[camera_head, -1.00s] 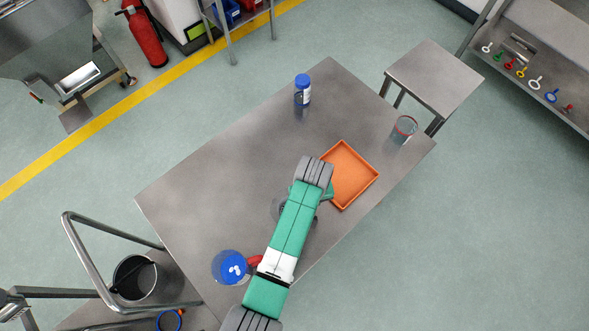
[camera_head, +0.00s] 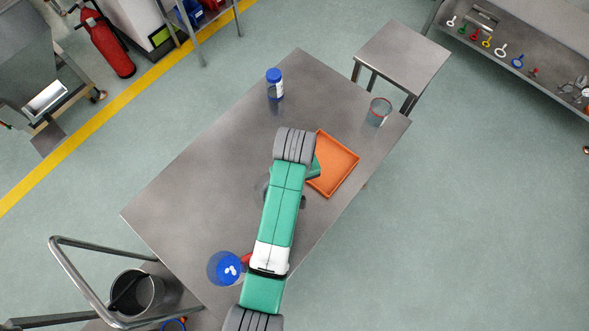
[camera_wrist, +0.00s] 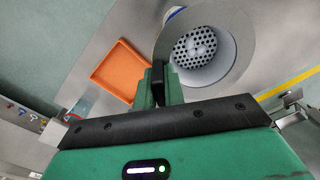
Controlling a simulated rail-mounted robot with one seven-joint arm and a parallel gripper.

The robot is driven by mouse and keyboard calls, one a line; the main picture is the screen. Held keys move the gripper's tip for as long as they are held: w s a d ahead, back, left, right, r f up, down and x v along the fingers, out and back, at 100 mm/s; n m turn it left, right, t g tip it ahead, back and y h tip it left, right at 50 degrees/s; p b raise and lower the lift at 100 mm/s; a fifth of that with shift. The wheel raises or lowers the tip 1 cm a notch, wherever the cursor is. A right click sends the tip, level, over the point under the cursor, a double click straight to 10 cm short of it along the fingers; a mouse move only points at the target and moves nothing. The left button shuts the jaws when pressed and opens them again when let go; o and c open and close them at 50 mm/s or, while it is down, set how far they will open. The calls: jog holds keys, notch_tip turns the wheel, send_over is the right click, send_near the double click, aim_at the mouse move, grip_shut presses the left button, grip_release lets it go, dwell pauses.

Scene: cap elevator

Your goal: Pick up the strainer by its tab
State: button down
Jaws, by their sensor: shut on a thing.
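The strainer (camera_wrist: 235,50) is a grey metal cup with a wide rim and a perforated bottom. In the wrist view it is at the upper middle, its open top facing the camera. My gripper (camera_wrist: 159,80) is shut at the rim's left side, where the tab would be. The fingers hide the tab itself. In the head view my arm covers the gripper and most of the strainer; only grey edges show beside the arm. I cannot tell how high the strainer is above the table.
An orange tray (camera_head: 345,176) lies on the metal table (camera_head: 200,170) right of my arm. A blue-capped bottle (camera_head: 274,84) and a glass jar (camera_head: 378,112) stand at the far end. The table's left middle is clear.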

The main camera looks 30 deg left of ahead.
jog(key=shift+r+p, duration=3.1)
jog(key=shift+r, duration=0.05)
jog(key=shift+f, duration=0.1)
